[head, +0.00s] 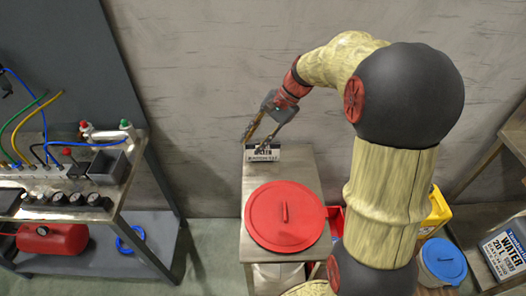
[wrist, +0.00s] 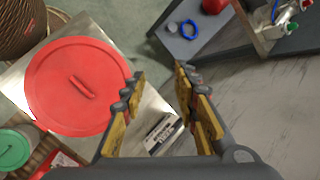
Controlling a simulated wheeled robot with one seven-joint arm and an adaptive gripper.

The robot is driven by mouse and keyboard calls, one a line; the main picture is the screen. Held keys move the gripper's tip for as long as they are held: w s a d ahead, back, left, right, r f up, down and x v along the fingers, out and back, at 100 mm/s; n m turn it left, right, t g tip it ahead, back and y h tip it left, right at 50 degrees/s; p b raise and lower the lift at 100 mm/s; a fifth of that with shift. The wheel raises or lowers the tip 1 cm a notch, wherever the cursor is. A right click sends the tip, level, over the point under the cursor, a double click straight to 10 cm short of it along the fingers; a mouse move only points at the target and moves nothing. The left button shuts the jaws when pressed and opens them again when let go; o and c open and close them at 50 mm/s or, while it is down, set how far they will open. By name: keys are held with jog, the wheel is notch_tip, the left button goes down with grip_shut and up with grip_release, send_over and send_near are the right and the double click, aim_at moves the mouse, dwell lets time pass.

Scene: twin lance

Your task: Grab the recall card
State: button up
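The recall card (head: 264,153) is a small white and dark card with print on it, at the back end of the small steel table in the head view. My gripper (head: 258,144) is just above the card in the head view, pointing down. In the wrist view my gripper (wrist: 160,78) has its yellow-padded fingers well apart, with nothing held between them. I cannot tell whether a fingertip touches the card.
A big round red lid (head: 285,216) takes up the front of the steel table (head: 310,172). The grey wall (head: 220,60) is close behind the card. A bench with hoses and gauges (head: 75,190) stands left. A blue-lidded container (head: 442,260) is at right.

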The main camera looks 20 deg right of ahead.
jog(key=w+d+f+m+t+y+p, duration=0.1)
jog(key=w+d+f+m+y, duration=0.1)
jog(key=w+d+f+m, duration=0.1)
jog(key=w+d+f+m+t+y+p, duration=0.1)
jog(key=w+d+f+m+y, duration=0.1)
jog(key=w+d+f+m, duration=0.2)
jog(key=w+d+f+m+t+y+p, duration=0.1)
jog(key=w+d+f+m+y, duration=0.1)
jog(key=w+d+f, duration=0.5)
jog(key=shift+d+f+m+t, duration=0.1)
jog(key=shift+d+f+m, duration=0.25)
jog(key=shift+f, duration=0.6)
jog(key=shift+d+f+m+t, duration=0.1)
jog(key=shift+d+f+m, duration=0.25)
jog(key=shift+f, duration=0.55)
jog(key=shift+d+f+m+t, duration=0.1)
jog(key=shift+d+f+m, duration=0.1)
jog(key=shift+d+f, duration=0.55)
jog(key=shift+w+a+f, duration=0.15)
jog(key=shift+a+f, duration=0.05)
jog(key=shift+f, duration=0.25)
jog(key=shift+w+a+f, duration=0.1)
jog(key=shift+a+f, duration=0.1)
jog(key=shift+a, duration=0.05)
jog(key=b, duration=0.2)
send_over(263, 159)
jog(key=f, duration=0.3)
jog(key=shift+w, duration=0.3)
jog(key=shift+r, duration=0.1)
jog(key=c, duration=0.3)
